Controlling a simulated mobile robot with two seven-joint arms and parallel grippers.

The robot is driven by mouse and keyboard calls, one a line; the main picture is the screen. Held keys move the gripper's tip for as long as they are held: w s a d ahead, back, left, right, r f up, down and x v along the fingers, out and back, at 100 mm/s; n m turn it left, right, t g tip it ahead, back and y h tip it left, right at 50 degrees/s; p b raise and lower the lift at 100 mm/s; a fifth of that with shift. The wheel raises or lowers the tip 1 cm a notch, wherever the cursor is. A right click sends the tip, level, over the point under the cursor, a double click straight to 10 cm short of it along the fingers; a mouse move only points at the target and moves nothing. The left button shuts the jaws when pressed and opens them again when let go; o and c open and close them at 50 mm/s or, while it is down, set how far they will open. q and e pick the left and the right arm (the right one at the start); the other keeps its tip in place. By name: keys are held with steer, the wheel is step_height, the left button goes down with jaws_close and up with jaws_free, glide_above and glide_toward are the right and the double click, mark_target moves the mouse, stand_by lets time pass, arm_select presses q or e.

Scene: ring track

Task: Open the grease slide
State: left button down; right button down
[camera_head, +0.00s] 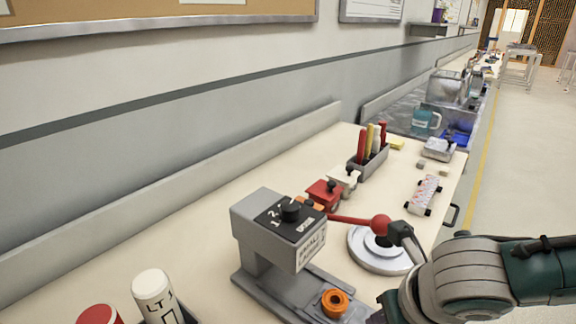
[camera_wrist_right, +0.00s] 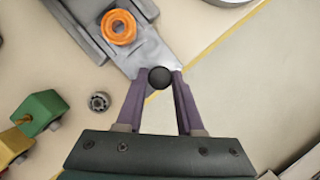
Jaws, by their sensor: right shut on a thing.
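A grey press-like machine (camera_head: 275,232) stands on the bench in the head view, with a black dial on its sloped top and a red ball-ended lever (camera_head: 350,220). An orange ring (camera_head: 334,302) sits on its base; it also shows in the right wrist view (camera_wrist_right: 118,27). In that view a flat grey slide plate (camera_wrist_right: 150,52) extends from the base beside the ring, with a round black knob (camera_wrist_right: 159,77) at its end. My right gripper (camera_wrist_right: 160,80) has its purple fingers closed on the knob. My left gripper is not in view.
A silver round plate (camera_head: 378,250) lies beside the machine. Red and white wagons (camera_head: 323,192) and a holder of tools (camera_head: 368,160) stand behind. White and red cylinders (camera_head: 153,292) are at front left. A green block (camera_wrist_right: 40,112) and a small gear (camera_wrist_right: 99,101) lie left of the gripper.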

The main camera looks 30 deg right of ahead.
steer(key=c, duration=0.5)
jaws_free()
steer(key=shift+c, duration=0.2)
steer(key=p+v, duration=0.2)
steer(key=v, duration=0.8)
steer(key=shift+p, duration=0.35)
